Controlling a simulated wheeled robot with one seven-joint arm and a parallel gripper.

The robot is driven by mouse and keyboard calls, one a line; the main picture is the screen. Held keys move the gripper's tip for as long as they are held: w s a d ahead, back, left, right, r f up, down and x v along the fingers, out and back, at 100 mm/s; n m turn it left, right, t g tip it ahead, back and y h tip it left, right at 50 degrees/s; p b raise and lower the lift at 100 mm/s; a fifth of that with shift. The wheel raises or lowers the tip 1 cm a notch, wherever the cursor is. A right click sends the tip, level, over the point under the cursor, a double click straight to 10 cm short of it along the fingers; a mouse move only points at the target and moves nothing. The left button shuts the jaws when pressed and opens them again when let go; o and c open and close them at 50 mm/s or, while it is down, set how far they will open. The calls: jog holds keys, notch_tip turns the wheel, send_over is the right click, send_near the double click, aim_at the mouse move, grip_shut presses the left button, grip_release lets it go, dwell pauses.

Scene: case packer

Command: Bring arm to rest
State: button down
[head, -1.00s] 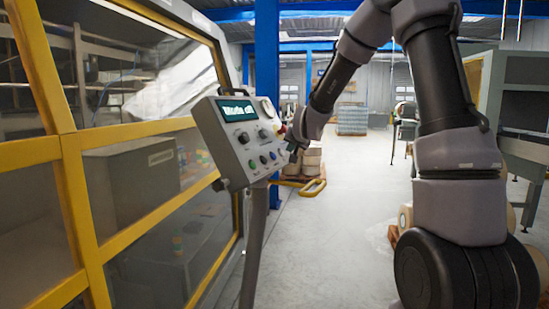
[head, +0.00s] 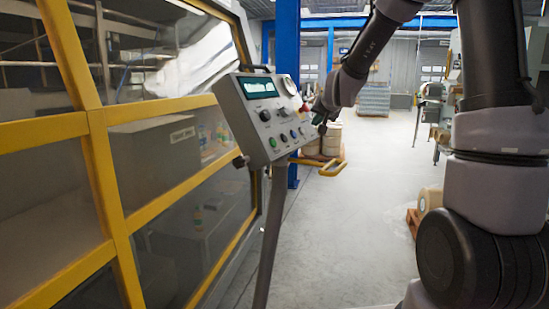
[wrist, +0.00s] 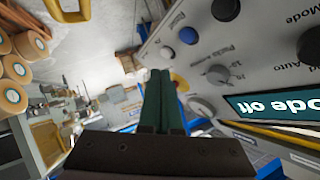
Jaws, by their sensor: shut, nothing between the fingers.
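My gripper (head: 321,120) is beside the right edge of a grey control panel (head: 238,113) in the head view. In the wrist view its two dark green fingers (wrist: 160,74) lie side by side, closed, with nothing between them. My arm comes down from the upper right of the head view. The panel, with its knobs and coloured buttons, also fills the upper right of the wrist view (wrist: 265,55). Its screen (wrist: 285,106) there shows upside-down text ending in "ode off". The fingers look apart from the panel face, but the exact gap is unclear.
A yellow-framed machine enclosure (head: 95,125) with clear panes stands left. The panel's post (head: 269,240) reaches towards the floor. A blue column (head: 287,40) and a pallet with rolls (head: 331,141) stand behind. The grey floor (head: 350,240) right of the post is open.

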jog(key=s+d+r+g, duration=0.1)
jog(key=s+r, duration=0.1)
jog(key=s, duration=1)
jog(key=s+d+r+g, duration=0.2)
jog(key=s, duration=0.9)
jog(key=s+d+r+g+y, duration=0.1)
jog(key=s+d+g, duration=0.1)
jog(key=s, duration=1)
jog(key=shift+s+r+n, duration=0.3)
jog(key=shift+s+r, duration=0.05)
jog(key=shift+r, duration=0.05)
